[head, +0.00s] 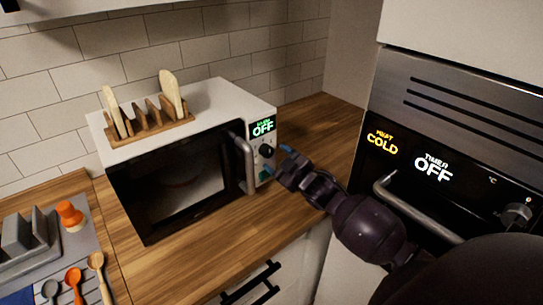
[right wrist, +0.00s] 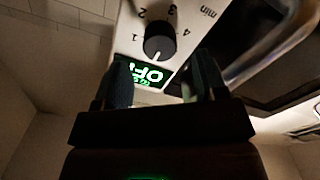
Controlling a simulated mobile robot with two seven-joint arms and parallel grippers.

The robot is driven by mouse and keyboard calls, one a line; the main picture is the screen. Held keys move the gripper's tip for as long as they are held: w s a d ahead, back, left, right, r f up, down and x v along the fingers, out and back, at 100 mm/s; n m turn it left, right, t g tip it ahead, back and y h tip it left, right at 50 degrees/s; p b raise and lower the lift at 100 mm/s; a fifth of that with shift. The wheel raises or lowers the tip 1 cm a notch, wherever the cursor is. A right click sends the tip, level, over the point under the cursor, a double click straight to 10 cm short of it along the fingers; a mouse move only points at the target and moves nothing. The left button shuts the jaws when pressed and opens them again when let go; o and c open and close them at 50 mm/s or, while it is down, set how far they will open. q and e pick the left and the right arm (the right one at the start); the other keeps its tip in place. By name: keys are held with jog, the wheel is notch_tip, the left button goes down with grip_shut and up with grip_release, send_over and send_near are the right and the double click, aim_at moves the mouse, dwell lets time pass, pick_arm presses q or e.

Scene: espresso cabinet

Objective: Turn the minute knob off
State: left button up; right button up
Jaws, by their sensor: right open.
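The minute knob (head: 266,151) is a small black dial on the microwave's white control panel, below a green display (head: 263,126) that reads OFF. In the right wrist view the knob (right wrist: 159,40) shows the printed marks 1 to 4 and "min" around it. Its white pointer line is turned toward the display (right wrist: 150,74). My right gripper (head: 278,160) is open in front of the panel, close to the knob. In the right wrist view its two fingers (right wrist: 165,78) are spread, with the display between them and the knob just beyond; nothing is held. My left gripper is not in view.
The microwave's door handle (head: 245,163) stands out just left of the panel. A wooden rack (head: 146,130) sits on the microwave (head: 216,92). The oven (head: 450,120), with its handle (head: 415,210), stands at the right. The wooden counter (head: 200,245) in front is clear.

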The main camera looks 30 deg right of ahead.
jog(key=s, duration=0.7)
jog(key=shift+d+b, duration=0.25)
jog(key=shift+b, duration=0.1)
jog(key=s+a+f+m+g+h, duration=0.1)
jog(key=s+a+f+m+g, duration=0.3)
jog(key=s, duration=0.5)
jog(key=s+a+f+m+g, duration=0.1)
jog(key=s+a+f+g, duration=0.3)
jog(key=s, duration=0.5)
jog(key=s+a+f+m+g+h, duration=0.1)
jog(key=s+a+f+m+g, duration=0.15)
jog(key=s+g, duration=0.45)
jog(key=w+f+t+b, duration=0.1)
jog(key=w+f+t, duration=0.5)
jog(key=f, duration=0.6)
jog(key=shift+a+n+t+y+b, duration=0.25)
jog(key=shift+n+t+y+b, duration=0.1)
jog(key=shift+t, duration=0.95)
jog(key=shift+r, duration=0.1)
